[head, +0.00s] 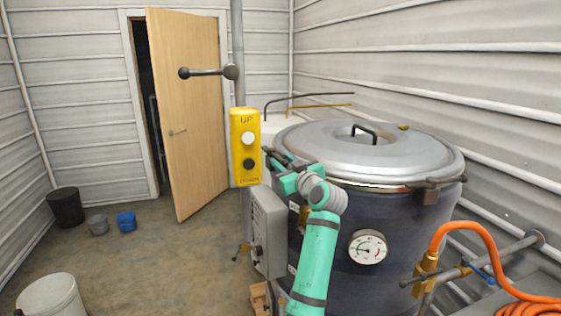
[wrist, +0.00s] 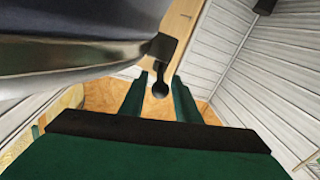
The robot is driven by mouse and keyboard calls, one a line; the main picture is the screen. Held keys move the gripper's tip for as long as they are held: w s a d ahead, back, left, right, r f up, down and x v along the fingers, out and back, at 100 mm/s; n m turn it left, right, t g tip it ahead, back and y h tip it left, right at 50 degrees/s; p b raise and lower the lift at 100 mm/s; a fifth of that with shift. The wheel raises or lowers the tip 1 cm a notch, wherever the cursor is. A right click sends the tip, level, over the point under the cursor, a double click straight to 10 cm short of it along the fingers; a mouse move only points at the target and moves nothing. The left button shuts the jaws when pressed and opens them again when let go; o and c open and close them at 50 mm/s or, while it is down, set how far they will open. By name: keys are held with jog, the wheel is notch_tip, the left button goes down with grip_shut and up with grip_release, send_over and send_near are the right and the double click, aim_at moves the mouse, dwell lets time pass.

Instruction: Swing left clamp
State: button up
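The large round vessel (head: 330,215) has a grey metal lid (head: 330,140) resting on top. In the wrist view a black clamp (wrist: 163,47) with a ball-ended handle (wrist: 160,89) sits on the vessel's rim. My gripper (head: 275,158) is at the left side of the rim in the head view, where it and my arm hide the left clamp. Its two green fingers are apart in the wrist view, and the ball end shows between them. I cannot tell whether either finger touches it. A second clamp (head: 430,188) shows on the rim's right side.
A yellow up/down button box (head: 246,175) hangs left of my gripper. A grey control box (head: 268,230) and a dial gauge (head: 368,247) are on the vessel's side. An orange hose (head: 470,232) is at right. The floor at left is mostly clear, with several buckets (head: 66,207).

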aim_at(274, 154)
jog(key=shift+x, duration=1.2)
